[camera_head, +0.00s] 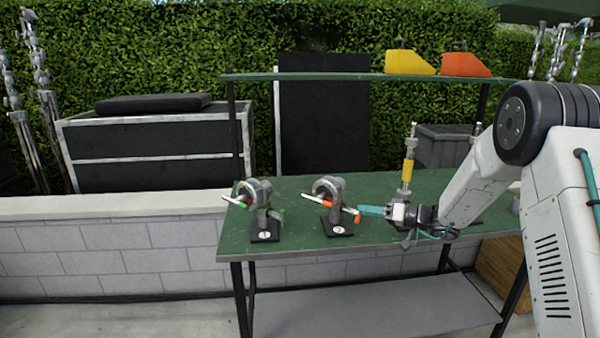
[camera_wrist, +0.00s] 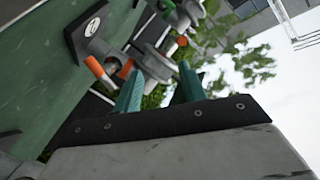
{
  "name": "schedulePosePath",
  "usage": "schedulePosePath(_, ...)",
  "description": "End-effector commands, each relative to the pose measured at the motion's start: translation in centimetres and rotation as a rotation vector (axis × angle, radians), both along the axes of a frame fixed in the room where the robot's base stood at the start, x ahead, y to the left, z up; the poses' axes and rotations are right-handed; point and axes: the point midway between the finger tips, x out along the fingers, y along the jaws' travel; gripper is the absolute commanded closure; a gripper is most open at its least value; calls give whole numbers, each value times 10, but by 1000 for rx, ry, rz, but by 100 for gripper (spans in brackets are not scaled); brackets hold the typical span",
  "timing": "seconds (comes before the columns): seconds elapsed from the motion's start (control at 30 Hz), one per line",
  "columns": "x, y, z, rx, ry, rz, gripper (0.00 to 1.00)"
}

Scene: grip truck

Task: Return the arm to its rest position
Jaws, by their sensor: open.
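My gripper (camera_head: 376,211) has teal fingers and reaches leftward over the green table (camera_head: 300,190), just right of a grey clamp-like device with orange handle ends (camera_head: 336,200). Both fingers also show in the wrist view (camera_wrist: 158,92), spread apart with nothing between them. My white arm comes in from the right side of the head view. In the wrist view the orange-handled device (camera_wrist: 103,70) is close beyond the fingers. I cannot tell whether the fingers touch it.
A yellow-banded upright tool (camera_head: 407,171) stands behind my gripper. The table's front edge is clear.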

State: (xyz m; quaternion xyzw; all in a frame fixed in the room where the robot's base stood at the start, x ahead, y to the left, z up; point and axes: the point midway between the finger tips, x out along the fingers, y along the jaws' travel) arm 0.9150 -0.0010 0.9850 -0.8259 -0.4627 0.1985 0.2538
Motion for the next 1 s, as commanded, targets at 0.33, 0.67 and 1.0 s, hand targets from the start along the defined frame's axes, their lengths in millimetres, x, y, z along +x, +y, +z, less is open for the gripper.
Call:
schedulePosePath(0.33, -154, 66, 102, -222, 354, 280, 59)
schedulePosePath(0.67, -309, 67, 132, -575, 670, 263, 59)
schedulePosePath(1.0, -439, 15, 126, -939, 856, -62, 59)
